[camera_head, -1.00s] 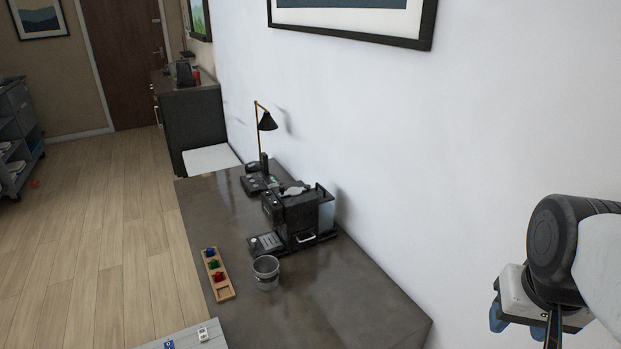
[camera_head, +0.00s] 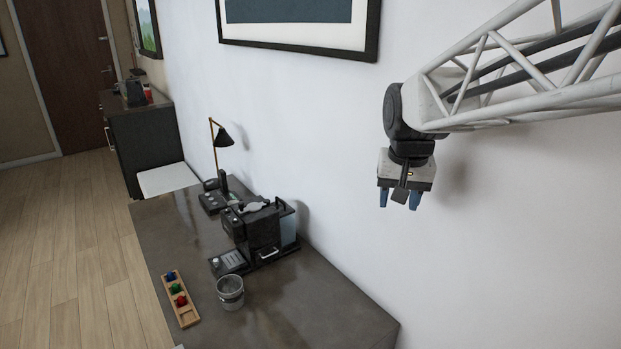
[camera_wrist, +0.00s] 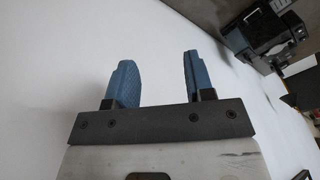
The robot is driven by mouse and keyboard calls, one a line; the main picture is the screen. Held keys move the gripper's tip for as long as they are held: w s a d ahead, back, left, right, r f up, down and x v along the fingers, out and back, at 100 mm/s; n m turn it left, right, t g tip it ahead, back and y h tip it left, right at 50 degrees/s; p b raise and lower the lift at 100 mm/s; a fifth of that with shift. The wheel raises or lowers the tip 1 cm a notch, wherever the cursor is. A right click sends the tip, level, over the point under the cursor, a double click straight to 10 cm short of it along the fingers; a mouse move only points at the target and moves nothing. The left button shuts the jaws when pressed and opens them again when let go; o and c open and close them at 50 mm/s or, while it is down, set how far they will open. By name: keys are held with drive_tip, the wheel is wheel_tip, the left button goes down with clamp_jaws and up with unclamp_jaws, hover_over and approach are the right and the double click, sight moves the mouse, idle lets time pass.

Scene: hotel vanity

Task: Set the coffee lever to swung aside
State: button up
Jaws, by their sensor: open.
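The black coffee machine (camera_head: 262,228) stands on the dark vanity top against the white wall. A light grey, lever-like part (camera_head: 256,206) lies on top of it; its exact position is too small to tell. The machine also shows at the upper right of the wrist view (camera_wrist: 262,32). My gripper (camera_head: 399,204) is in the air to the right of and above the machine, in front of the wall, with its blue fingers pointing down. The fingers (camera_wrist: 156,80) are apart with nothing between them. My gripper is well clear of the machine.
On the vanity top (camera_head: 300,318) are a clear cup (camera_head: 230,292) and a wooden tray (camera_head: 190,318) with coloured capsules. A black lamp (camera_head: 224,138) and a phone (camera_head: 213,200) stand behind the machine. The counter's right front is bare. A framed picture (camera_head: 300,48) hangs above.

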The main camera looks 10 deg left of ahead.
drive_tip(key=w+a, duration=1.1)
drive_tip(key=w, duration=0.1)
drive_tip(key=g, duration=0.2)
hover_over(241, 203)
drive_tip(key=shift+w+f, duration=0.1)
drive_tip(key=shift+f, duration=8.05)
drive_tip(key=shift+f, duration=3.9)
drive_tip(key=shift+c, duration=0.3)
clamp_jaws()
